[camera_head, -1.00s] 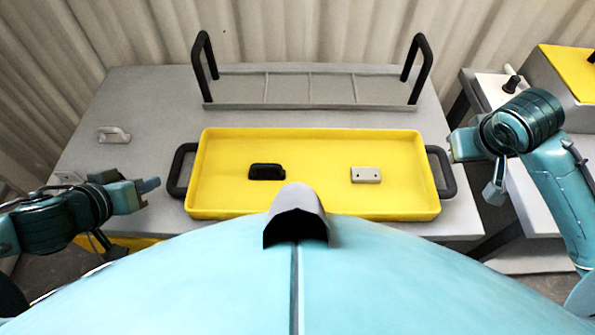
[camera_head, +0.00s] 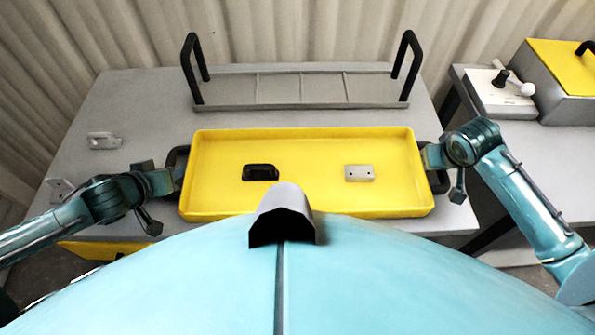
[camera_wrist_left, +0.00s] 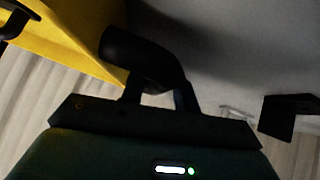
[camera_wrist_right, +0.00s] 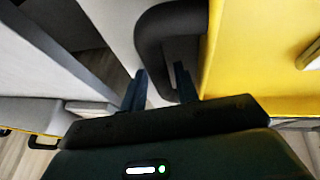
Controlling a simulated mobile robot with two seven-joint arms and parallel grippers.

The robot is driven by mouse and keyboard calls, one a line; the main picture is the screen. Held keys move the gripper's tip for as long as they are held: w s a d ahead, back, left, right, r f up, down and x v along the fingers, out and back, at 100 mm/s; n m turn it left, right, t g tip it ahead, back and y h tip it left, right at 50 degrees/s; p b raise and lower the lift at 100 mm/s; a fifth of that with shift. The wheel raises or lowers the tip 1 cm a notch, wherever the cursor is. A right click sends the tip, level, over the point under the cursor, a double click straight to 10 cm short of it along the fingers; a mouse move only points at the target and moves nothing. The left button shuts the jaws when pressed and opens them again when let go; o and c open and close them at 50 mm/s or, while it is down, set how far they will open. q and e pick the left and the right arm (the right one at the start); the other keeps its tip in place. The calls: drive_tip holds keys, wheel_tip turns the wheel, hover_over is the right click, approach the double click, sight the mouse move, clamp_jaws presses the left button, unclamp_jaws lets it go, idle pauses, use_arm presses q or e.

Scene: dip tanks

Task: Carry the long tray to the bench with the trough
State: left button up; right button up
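The long yellow tray (camera_head: 310,200) lies flat on the grey bench, with a dark handle at each end. It holds a black block (camera_head: 260,172) and a light grey block (camera_head: 359,173). My left gripper (camera_head: 177,180) is at the left handle; in the left wrist view its fingers are spread, with the dark handle (camera_wrist_left: 140,55) at their tips. My right gripper (camera_head: 428,157) is at the right handle; in the right wrist view its spread fingers straddle the handle bar (camera_wrist_right: 153,50). I cannot make out a trough for certain.
A grey rack (camera_head: 300,90) with two upright black handles stands behind the tray. A second bench (camera_head: 510,150) at the right carries a white box (camera_head: 498,97) with levers and a yellow-lidded box (camera_head: 565,68).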

use_arm(q)
drive_tip(key=shift+c, duration=0.4)
use_arm(e)
drive_tip(key=shift+c, duration=0.4)
use_arm(q)
clamp_jaws()
use_arm(e)
clamp_jaws()
